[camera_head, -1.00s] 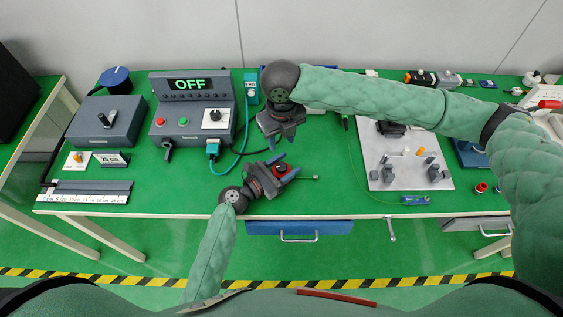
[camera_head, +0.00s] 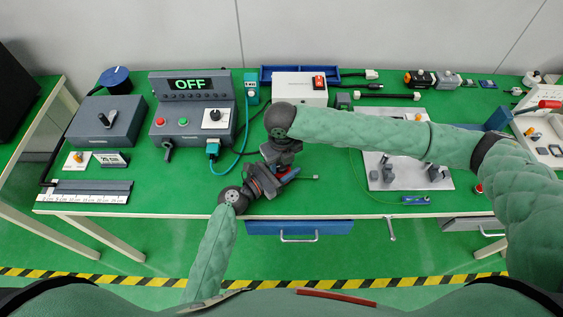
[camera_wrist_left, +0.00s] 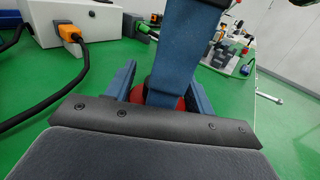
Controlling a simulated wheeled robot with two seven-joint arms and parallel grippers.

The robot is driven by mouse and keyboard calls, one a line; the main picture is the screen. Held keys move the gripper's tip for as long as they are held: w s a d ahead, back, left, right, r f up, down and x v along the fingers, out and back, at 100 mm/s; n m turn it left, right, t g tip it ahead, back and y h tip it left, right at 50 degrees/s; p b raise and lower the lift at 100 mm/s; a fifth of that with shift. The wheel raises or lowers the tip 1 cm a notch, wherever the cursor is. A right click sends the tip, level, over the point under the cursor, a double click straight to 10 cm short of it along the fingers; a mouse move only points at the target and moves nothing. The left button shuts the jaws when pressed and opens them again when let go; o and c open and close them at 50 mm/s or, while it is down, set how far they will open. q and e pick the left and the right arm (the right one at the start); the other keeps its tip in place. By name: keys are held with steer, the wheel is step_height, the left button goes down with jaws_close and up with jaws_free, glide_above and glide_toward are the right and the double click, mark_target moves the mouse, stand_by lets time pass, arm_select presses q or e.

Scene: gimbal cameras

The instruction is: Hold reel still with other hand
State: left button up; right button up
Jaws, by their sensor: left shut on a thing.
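The red reel (camera_wrist_left: 158,101) sits low between my left gripper's two blue fingers in the left wrist view, partly hidden by a broad blue finger in front. My left gripper (camera_head: 284,177) is shut on the reel near the table's front edge. My right gripper (camera_head: 279,163) is directly above and behind it, pointing down at the same spot. Its blue finger (camera_wrist_left: 182,55) comes down over the reel in the left wrist view. Whether its jaws touch the reel or are closed is hidden.
The grey control box reading OFF (camera_head: 190,84) stands at the back left with a teal cable beside it. A white box with a red switch (camera_head: 299,91) is behind the grippers. A light grey fixture plate (camera_head: 408,172) lies to the right. A blue drawer (camera_head: 298,229) is below the table edge.

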steer(key=c, duration=0.7)
steer(key=m, duration=0.3)
steer(key=shift+m, duration=2.3)
steer(key=o, duration=0.7)
